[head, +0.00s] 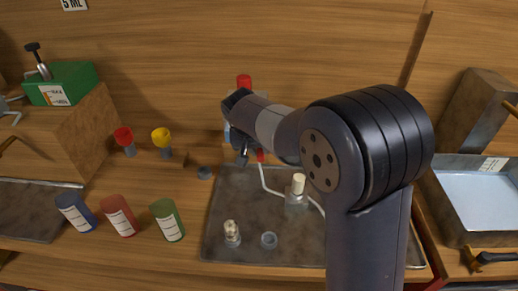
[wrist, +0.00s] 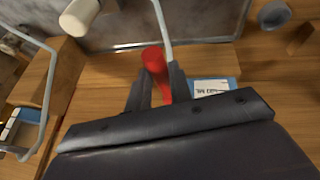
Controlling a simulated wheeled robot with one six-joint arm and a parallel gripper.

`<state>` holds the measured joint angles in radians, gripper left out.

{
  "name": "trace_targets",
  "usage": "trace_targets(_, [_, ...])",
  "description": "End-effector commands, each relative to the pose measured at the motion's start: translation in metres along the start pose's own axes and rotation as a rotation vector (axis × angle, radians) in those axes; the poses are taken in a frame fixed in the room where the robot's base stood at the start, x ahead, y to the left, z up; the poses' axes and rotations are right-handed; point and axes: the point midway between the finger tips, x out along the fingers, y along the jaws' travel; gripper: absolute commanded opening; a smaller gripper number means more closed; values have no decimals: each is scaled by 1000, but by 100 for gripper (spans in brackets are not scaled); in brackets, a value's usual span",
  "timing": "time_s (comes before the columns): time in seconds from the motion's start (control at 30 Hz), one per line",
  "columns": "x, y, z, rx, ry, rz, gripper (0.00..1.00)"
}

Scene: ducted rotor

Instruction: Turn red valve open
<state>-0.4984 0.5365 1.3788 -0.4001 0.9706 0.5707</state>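A red handle (wrist: 155,65), which looks like the valve lever, lies between the two fingers of my gripper (wrist: 159,82) in the wrist view. Both fingers are close along its sides; whether they press on it I cannot tell. In the head view my gripper (head: 243,152) points down over the back edge of the metal tray, with a bit of red (head: 261,156) beside its fingers. A pale pipe (head: 264,182) runs from there across the tray. My wrist and arm hide much of this spot.
The metal tray (head: 222,207) carries a white-capped fitting (head: 298,184) and small parts. Red (head: 123,136) and yellow (head: 161,138) knobs and several labelled cans stand left. A red-topped object (head: 244,82) stands behind my gripper. A blue-and-white labelled item (wrist: 215,87) is close right of the fingers.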

Motion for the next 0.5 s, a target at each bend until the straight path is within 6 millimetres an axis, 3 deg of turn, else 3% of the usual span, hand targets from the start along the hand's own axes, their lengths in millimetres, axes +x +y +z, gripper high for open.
trace_targets(0.23, [0,0,0,-1,1,-1,41])
trace_targets(0.5, [-2,0,0,-2,1,-1,41])
